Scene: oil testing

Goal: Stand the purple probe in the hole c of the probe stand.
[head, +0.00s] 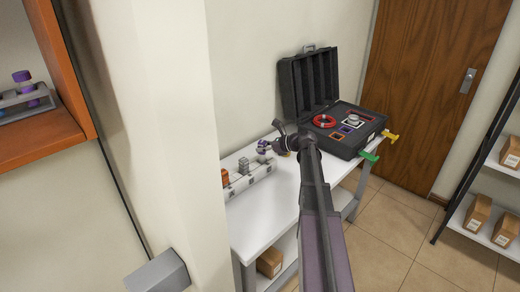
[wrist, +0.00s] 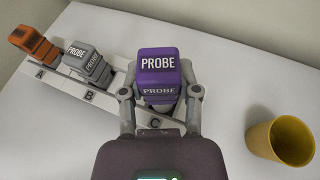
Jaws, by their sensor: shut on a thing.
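The purple probe (wrist: 158,68) is between the two fingers of my gripper (wrist: 160,95), which is shut on it. The white probe stand (wrist: 112,100) runs diagonally, with holes marked A, B and C. The purple probe is at the C end, just behind the C label. Its lower end is hidden, so I cannot tell whether it is in the hole or above it. The orange probe (wrist: 35,44) stands at A and the grey probe (wrist: 88,62) at B. In the head view, the purple probe (head: 262,146) is at the stand's far end.
A yellow cup (wrist: 281,142) stands on the white table to the right of my gripper. An open black case (head: 345,128) with a red coil and small parts lies farther along the table. A wall runs behind the stand. The near table surface (head: 265,215) is clear.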

